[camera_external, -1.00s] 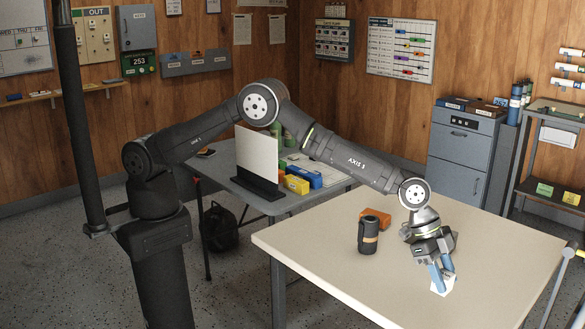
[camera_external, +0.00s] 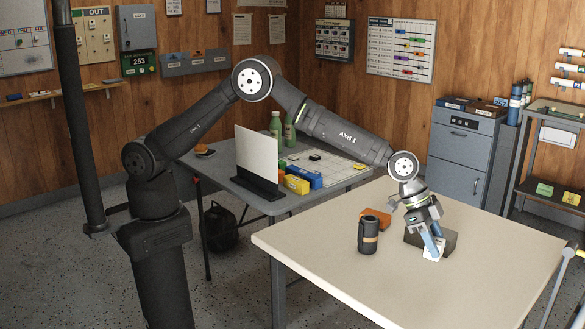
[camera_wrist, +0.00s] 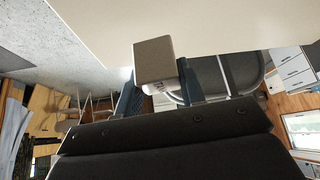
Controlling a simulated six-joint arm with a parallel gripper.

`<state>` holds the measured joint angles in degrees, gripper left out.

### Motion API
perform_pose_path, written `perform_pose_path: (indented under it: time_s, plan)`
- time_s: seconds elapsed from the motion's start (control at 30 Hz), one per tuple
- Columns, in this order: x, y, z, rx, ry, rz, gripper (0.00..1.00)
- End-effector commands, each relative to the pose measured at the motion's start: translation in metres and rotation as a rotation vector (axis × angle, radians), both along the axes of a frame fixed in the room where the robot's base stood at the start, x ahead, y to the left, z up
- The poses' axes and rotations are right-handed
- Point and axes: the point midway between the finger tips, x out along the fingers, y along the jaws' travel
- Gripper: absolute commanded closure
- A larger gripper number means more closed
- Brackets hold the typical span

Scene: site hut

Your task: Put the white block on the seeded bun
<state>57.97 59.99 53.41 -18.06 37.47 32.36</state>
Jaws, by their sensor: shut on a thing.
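My gripper (camera_external: 434,246) is shut on the white block (camera_external: 432,254), which sits between its two blue fingers, in front of a dark box. In the wrist view the block (camera_wrist: 155,60) looks grey in shade, with a blue finger on each side. A small round brown-topped thing (camera_external: 202,148), possibly the seeded bun, is on the far grey table at the left; it is too small to make out seeds. My gripper is well to the right of it, over the near pale table.
The near pale table (camera_external: 345,275) also bears a dark cylinder with a tan band (camera_external: 368,236), an orange block (camera_external: 378,217) and the dark box (camera_external: 447,239). The far table (camera_external: 225,170) has an upright white panel (camera_external: 256,155), yellow and blue boxes and green bottles.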

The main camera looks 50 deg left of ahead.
Motion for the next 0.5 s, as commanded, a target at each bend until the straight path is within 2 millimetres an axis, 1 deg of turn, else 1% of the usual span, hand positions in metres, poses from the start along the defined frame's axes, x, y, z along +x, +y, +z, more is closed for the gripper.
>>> perform_pose_path:
  time_s: [0.03,0.07,0.1,0.17,0.2,0.27,0.3,0.37,0.4,0.47,0.5]
  plan:
    - [0.026,0.018,0.002,0.002,0.000,0.048,0.88]
    - [0.039,0.028,0.002,0.003,0.000,0.072,0.88]
    - [0.057,0.041,0.003,0.005,0.000,0.106,0.88]
    - [0.082,0.063,0.004,0.007,0.002,0.158,0.88]
    - [0.099,0.077,0.006,0.008,0.001,0.192,0.88]
    - [0.123,0.100,0.007,0.010,0.001,0.245,0.88]
    - [0.138,0.116,0.008,0.011,0.001,0.278,0.88]
    - [0.160,0.141,0.009,0.011,0.003,0.331,0.88]
    - [0.175,0.157,0.011,0.012,0.002,0.365,0.88]
    - [0.195,0.183,0.012,0.014,0.002,0.418,0.88]
    - [0.208,0.201,0.012,0.015,0.003,0.452,0.88]
